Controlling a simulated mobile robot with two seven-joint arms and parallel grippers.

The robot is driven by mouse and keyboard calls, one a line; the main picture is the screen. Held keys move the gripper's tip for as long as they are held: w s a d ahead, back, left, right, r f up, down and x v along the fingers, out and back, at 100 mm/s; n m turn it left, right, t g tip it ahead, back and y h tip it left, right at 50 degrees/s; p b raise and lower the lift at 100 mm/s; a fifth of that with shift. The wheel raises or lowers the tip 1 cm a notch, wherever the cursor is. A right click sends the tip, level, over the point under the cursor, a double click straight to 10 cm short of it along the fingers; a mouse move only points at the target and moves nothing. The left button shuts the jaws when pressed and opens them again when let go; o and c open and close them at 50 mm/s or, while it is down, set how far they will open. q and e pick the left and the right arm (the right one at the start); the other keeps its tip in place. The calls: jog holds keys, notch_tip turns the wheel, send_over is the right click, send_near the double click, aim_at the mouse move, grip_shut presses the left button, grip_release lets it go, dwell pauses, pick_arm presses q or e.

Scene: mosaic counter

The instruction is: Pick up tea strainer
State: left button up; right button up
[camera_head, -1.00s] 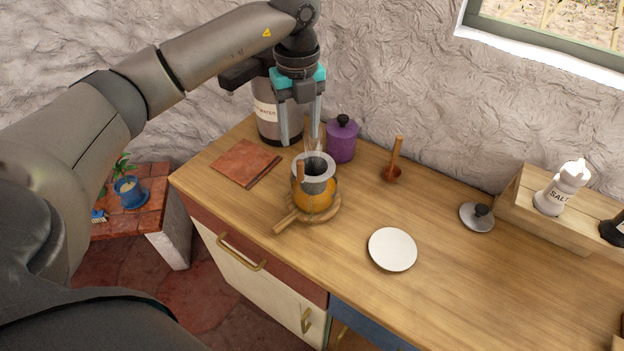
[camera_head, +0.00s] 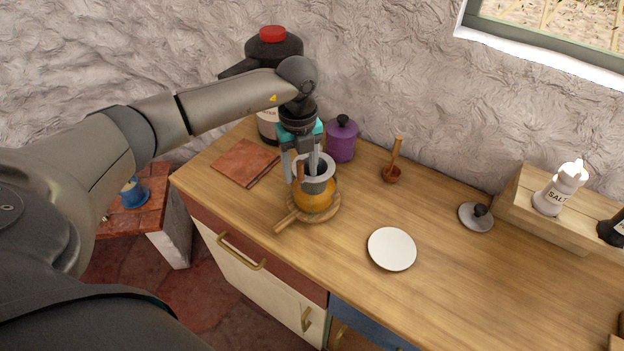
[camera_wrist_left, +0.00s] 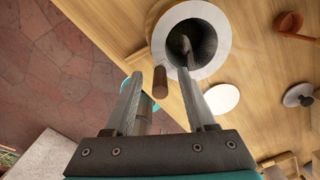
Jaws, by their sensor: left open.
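The tea strainer (camera_head: 324,172) has a wide grey rim, a dark mesh bowl and a brown wooden handle. It rests on top of an orange pot (camera_head: 316,204), which stands on a round wooden board (camera_head: 284,224) with a handle. My left gripper (camera_head: 301,176) is open and points down at the strainer's handle side. In the left wrist view the strainer (camera_wrist_left: 221,40) lies just beyond the fingertips (camera_wrist_left: 172,75). Its handle stands up between the open fingers, with no clear contact. My right gripper is not in view.
A purple lidded jar (camera_head: 341,142) and a dark water container (camera_head: 274,48) stand behind. A terracotta tile (camera_head: 245,163) lies to the left.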

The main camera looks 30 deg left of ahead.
pick_arm(q)
jog(key=shift+c, duration=0.3)
grip_shut()
jog(key=shift+r, duration=0.1)
dwell(0.9)
